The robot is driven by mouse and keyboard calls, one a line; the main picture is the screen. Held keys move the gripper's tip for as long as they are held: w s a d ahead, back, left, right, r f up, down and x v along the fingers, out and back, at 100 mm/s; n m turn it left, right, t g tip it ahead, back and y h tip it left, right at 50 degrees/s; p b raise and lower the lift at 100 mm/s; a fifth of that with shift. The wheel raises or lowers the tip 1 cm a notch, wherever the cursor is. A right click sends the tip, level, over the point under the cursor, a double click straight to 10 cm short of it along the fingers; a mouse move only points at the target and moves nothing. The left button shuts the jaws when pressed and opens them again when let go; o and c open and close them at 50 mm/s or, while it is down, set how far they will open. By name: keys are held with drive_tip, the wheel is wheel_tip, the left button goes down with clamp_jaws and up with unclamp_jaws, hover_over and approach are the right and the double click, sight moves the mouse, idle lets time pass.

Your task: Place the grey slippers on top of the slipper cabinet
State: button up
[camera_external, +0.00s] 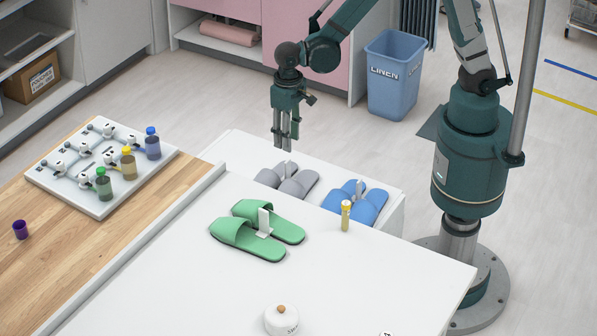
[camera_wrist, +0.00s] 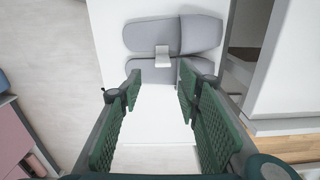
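The grey slippers (camera_external: 287,182) lie as a pair on a lower white shelf beside the blue slippers (camera_external: 357,200). A small white upright clip stands between the grey pair. In the wrist view the grey slippers (camera_wrist: 172,38) lie ahead of the fingertips, with the white clip (camera_wrist: 162,58) in the middle. My gripper (camera_external: 286,142) points down above and behind the grey slippers, apart from them. In the wrist view my gripper (camera_wrist: 158,85) is open and empty, its green pads wide apart. The slipper cabinet's white top (camera_external: 360,290) holds the green slippers (camera_external: 258,232).
A yellow tube (camera_external: 346,215) and a white lidded jar (camera_external: 281,320) stand on the cabinet top. A blue linen bin (camera_external: 394,80) stands behind. The cabinet top's front middle is clear.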

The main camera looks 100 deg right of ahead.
drive_tip(key=s+r+n+t, duration=0.35)
drive_tip(key=s+r, duration=0.55)
drive_tip(key=r, duration=0.5)
drive_tip(key=s+a+r+n+t, duration=0.2)
drive_tip(key=s+r+n, duration=0.4)
drive_tip(key=s, duration=0.8)
drive_tip(key=shift+s+r+t, duration=0.3)
drive_tip(key=shift+r+t, duration=0.45)
drive_tip(key=shift+t, duration=0.1)
